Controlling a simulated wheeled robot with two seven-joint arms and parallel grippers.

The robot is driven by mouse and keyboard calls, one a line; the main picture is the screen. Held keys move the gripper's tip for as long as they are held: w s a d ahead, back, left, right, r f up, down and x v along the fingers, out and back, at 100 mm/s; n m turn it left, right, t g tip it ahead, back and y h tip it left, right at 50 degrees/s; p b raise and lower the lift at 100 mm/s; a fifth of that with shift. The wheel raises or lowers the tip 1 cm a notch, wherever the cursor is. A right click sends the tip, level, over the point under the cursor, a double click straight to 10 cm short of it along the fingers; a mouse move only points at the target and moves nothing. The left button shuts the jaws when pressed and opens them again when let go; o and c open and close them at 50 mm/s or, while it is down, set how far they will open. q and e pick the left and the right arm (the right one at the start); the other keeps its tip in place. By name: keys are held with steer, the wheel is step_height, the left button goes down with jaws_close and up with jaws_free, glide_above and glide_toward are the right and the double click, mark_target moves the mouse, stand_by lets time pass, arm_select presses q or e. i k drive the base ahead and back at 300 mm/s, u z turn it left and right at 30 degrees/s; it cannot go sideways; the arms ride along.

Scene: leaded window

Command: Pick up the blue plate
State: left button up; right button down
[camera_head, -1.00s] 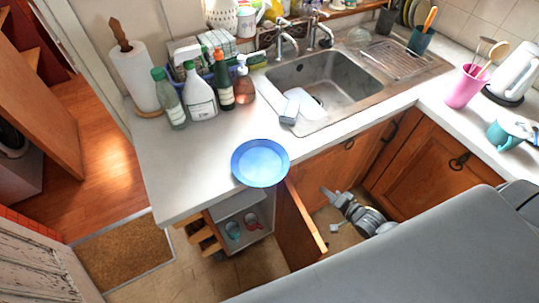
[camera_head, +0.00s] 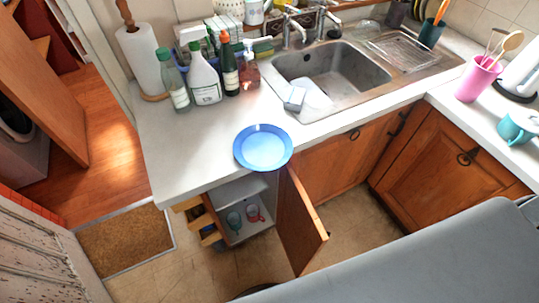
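The blue plate (camera_head: 263,147) lies flat on the white countertop (camera_head: 190,150), close to its front edge and above the open cupboard. Nothing touches it from above and it is fully visible. Neither of my grippers shows in the head view.
A wooden cupboard door (camera_head: 300,222) stands open below the plate, with mugs (camera_head: 252,213) on the shelf inside. Several bottles (camera_head: 204,79) and a paper towel roll (camera_head: 138,60) stand behind the plate. The sink (camera_head: 330,75) is to its right. The counter left of the plate is clear.

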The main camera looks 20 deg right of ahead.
mark_target(258, 147)
steer(key=k, duration=0.4)
steer(key=u, duration=2.15)
steer(key=k, duration=1.75)
steer(key=z, duration=2.5)
steer(key=i, duration=0.45)
steer(key=u, duration=0.05)
